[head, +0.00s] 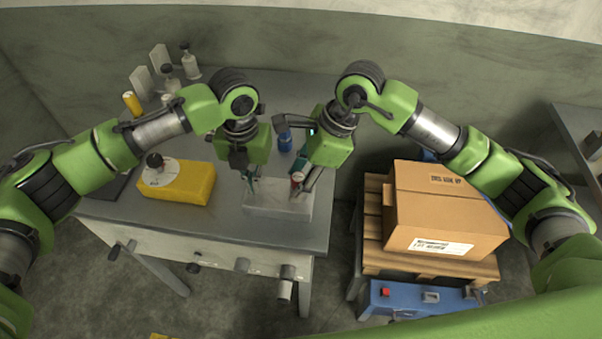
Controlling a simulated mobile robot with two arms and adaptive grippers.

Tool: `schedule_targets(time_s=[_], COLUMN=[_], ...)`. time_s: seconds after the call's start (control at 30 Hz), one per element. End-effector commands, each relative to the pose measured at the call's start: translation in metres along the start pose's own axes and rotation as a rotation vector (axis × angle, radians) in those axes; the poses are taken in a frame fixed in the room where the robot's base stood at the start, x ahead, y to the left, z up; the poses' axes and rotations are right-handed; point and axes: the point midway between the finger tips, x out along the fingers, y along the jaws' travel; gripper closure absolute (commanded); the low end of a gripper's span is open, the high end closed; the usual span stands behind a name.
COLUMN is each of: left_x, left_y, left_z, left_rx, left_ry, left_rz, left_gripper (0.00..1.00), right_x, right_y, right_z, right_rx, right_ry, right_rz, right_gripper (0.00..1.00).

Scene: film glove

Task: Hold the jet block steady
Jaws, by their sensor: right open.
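A pale grey block (278,206), which I take to be the jet block, lies on the grey workbench (226,222) near its front right corner. My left gripper (250,186) points down at the block's left end. Its fingers are small and dark here, and I cannot tell whether they are shut or touch the block. My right gripper (304,186) points down over the block's right part and is open. The grippers hide part of the block's back edge.
A yellow block with a dark knob (182,184) lies to the left on the bench. A blue can (285,140) and several bottles (190,62) stand further back. A cardboard box (430,208) sits on a wooden pallet (372,232) at the right.

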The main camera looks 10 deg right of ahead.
Motion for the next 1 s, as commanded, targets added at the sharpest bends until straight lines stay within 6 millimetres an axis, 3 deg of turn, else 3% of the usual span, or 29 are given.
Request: schedule_targets(time_s=[0.1,0.27,0.3,1.0], left_x=[0.0071,0.0071,0.0071,0.0071], left_y=[-0.0002,-0.0001,-0.0001,0.0], left_z=[-0.0049,-0.0049,-0.0049,-0.0048], left_rx=[0.002,0.002,0.002,0.001], left_ry=[0.015,0.015,0.015,0.015], left_rz=[0.002,0.002,0.002,0.002], left_gripper=[1.0,1.0,1.0,1.0], right_x=[0.0009,0.0007,0.0006,-0.0072], right_y=[0.0001,0.0001,0.0001,0.0001], right_z=[-0.0004,-0.0004,-0.0004,0.0027], right_rx=[0.0,0.0,0.0,-0.001], right_ry=[0.0,0.0,0.0,0.0], right_rz=[0.0,0.0,0.0,0.001], right_gripper=[0.59,0.98,1.0,1.0])
